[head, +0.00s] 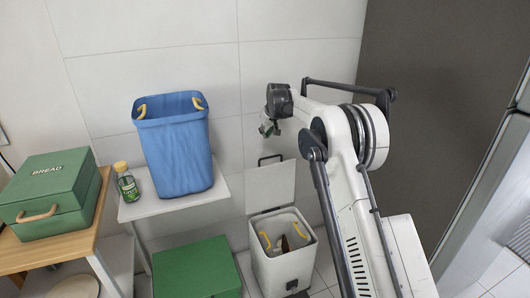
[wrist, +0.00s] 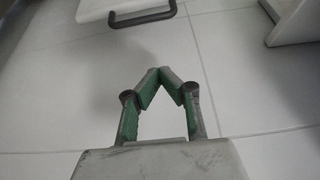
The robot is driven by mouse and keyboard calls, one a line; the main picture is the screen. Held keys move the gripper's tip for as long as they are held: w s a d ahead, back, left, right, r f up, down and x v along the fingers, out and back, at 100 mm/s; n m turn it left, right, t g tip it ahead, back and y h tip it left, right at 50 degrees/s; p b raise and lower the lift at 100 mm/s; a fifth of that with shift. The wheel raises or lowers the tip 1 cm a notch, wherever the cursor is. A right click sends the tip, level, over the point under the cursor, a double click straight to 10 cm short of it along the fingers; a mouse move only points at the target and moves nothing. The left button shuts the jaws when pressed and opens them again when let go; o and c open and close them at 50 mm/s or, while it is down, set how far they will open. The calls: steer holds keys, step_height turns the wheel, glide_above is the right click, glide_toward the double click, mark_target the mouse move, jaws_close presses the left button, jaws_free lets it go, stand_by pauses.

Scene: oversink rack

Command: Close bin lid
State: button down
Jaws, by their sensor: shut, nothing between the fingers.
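The white bin (head: 283,268) stands on the floor, with yellow handles and a dark item visible inside it. Its lid (head: 270,188) is open and stands upright at the back of the bin, against the wall. A dark handle (head: 270,159) is at the lid's top edge; a dark handle also shows at the top of the wrist view (wrist: 130,18). My gripper (head: 266,130) is above the lid handle, apart from it. In the wrist view my gripper (wrist: 172,72) has its green-padded fingers meeting at the tips, with nothing held.
A blue basket (head: 176,147) and a small bottle (head: 126,184) stand on a white table (head: 150,208) left of the bin. A green box (head: 197,270) is beside the bin. A green bread box (head: 50,190) sits further left. A dark tall panel (head: 440,80) is at right.

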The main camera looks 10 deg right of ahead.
steer(key=shift+b+x, duration=1.05)
steer(key=shift+x, duration=4.9)
steer(key=shift+s+r, duration=0.1)
steer(key=shift+s, duration=0.25)
steer(key=shift+s+d+f+b, duration=0.15)
steer(key=shift+s+d+b, duration=0.15)
steer(key=shift+s, duration=0.45)
steer(key=shift+s+d+f+b, duration=0.2)
steer(key=shift+s+b, duration=0.1)
steer(key=shift+s, duration=0.5)
